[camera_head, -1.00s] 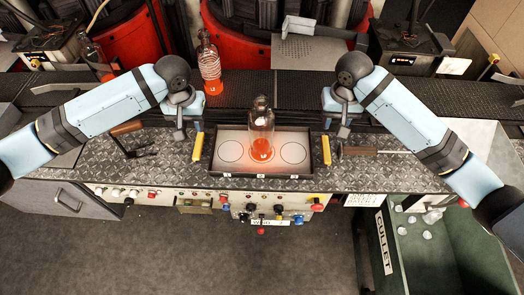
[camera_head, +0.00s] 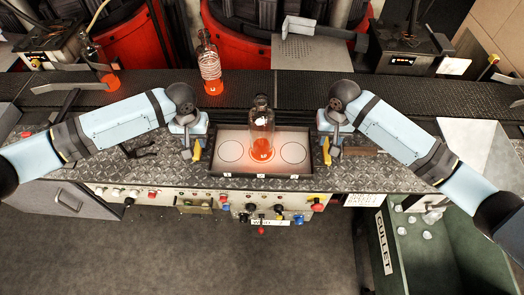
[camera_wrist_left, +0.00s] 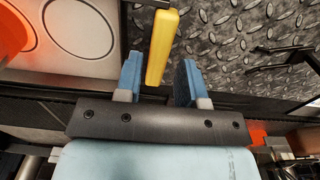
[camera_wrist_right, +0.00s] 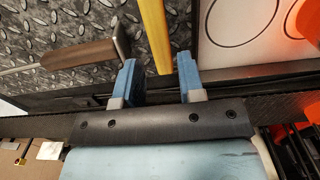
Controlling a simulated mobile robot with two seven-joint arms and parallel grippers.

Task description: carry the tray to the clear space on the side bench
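The tray (camera_head: 230,169) is a shallow dark-rimmed box with a pale floor and ring marks, lying on the tread-plate bench. A clear bottle with a glowing orange base (camera_head: 262,130) stands upright in its middle. A yellow handle is on each short side, left (camera_wrist_left: 162,45) and right (camera_wrist_right: 155,35). My left gripper (camera_wrist_left: 157,82) is open, its blue fingers on either side of the left handle's end. My right gripper (camera_wrist_right: 157,80) is open, its fingers on either side of the right handle's end. Neither gripper visibly clamps its handle.
A wooden-handled tool (camera_wrist_right: 80,54) lies right of the tray, and a dark tool (camera_head: 138,150) lies left. Behind is a dark conveyor (camera_head: 285,92) with a glowing-based bottle (camera_head: 210,65). A green cullet bin (camera_head: 415,255) stands at front right.

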